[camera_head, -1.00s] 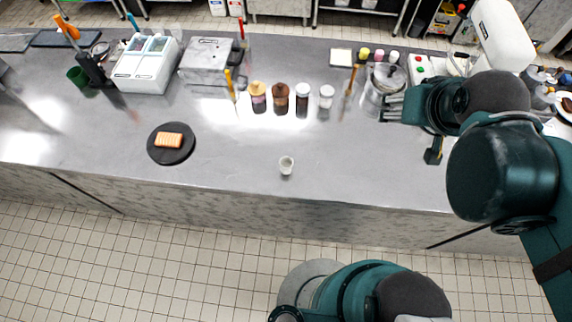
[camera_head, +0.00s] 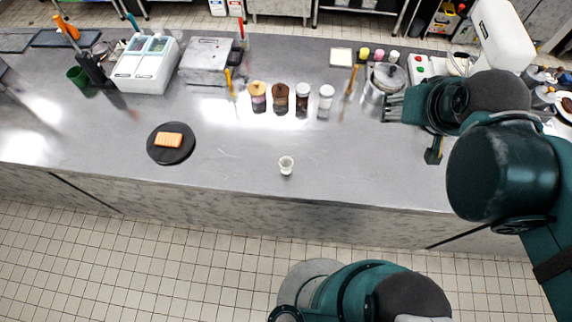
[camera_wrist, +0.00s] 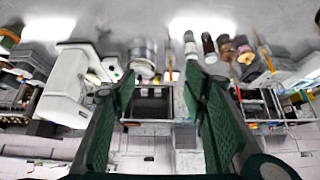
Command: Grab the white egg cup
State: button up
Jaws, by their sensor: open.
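The small white egg cup (camera_head: 286,165) stands upright on the steel counter (camera_head: 230,150), near its front edge in the middle of the head view. It does not show in the wrist view. My gripper (camera_head: 388,108) is at the right of the head view, above the counter, beside the metal pot and well to the right of and behind the egg cup. In the wrist view my gripper (camera_wrist: 160,90) shows two green fingers spread apart with nothing between them.
A dark round plate (camera_head: 160,156) with an orange-topped piece of food lies to the left. Several jars (camera_head: 281,97) and a metal pot (camera_head: 378,84) stand behind the egg cup. A white machine (camera_head: 497,35) is at the back right. The counter around the egg cup is clear.

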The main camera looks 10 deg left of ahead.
dwell(0.3)
jog(key=n+g+b, duration=0.7)
jog(key=n+b, duration=0.5)
jog(key=n, duration=0.4)
send_near(287, 166)
jog(key=shift+w, duration=0.1)
jog(key=shift+f, duration=0.1)
jog(key=shift+f, duration=1.2)
jog(key=shift+f, duration=0.1)
